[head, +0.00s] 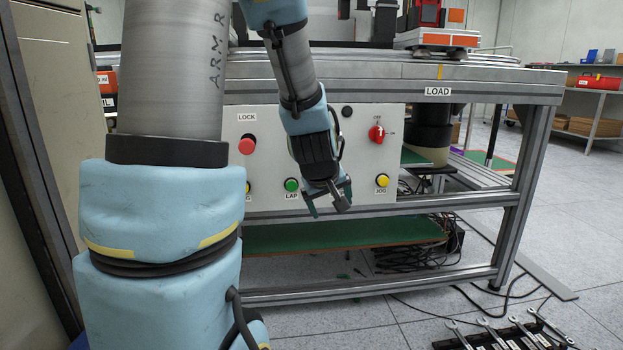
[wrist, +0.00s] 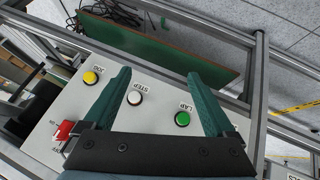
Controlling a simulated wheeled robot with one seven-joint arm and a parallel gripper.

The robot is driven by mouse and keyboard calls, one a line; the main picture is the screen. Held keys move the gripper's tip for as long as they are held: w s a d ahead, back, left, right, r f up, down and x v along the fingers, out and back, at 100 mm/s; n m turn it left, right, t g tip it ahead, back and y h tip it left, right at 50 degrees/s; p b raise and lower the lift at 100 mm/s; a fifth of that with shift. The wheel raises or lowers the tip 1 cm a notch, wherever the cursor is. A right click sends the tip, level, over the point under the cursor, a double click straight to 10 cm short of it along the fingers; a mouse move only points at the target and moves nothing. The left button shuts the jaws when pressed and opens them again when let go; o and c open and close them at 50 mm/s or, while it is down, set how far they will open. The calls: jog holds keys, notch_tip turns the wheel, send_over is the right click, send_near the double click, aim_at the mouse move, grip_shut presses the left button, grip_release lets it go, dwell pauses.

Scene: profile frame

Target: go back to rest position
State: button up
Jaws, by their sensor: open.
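My gripper (head: 329,208) hangs in front of the pale control panel (head: 270,140) under the LOAD bench. The wrist view shows its two green fingers (wrist: 158,75) spread apart with nothing held between them. The white STEP button (wrist: 134,98) and the green LAP button (wrist: 182,118) appear between the fingers in that view. In the head view the LAP button (head: 291,185) is left of my gripper, and the STEP button is hidden behind it. I cannot tell the exact gap between the fingertips and the panel.
The panel also has a red LOCK button (head: 247,145), a red rotary switch (head: 377,133) and a yellow JOG button (head: 382,181). A green lower shelf (head: 330,236) lies below. Wrenches (head: 490,330) lie on the floor at front right. A cabinet (head: 35,130) stands left.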

jog(key=s+a+f+m+g+y+p, duration=0.1)
jog(key=s+a+m+g, duration=0.15)
jog(key=s+a, duration=0.4)
jog(key=s+a+f+m+g+y, duration=0.1)
jog(key=s+a+f+m+g, duration=0.15)
jog(key=s+a, duration=0.4)
notch_tip(320, 180, up, 39)
jog(key=s+d+p, duration=0.1)
jog(key=p, duration=3.7)
jog(key=shift+d+f+n+g, duration=0.15)
jog(key=shift+d+n+g, duration=0.15)
jog(key=shift+n, duration=0.1)
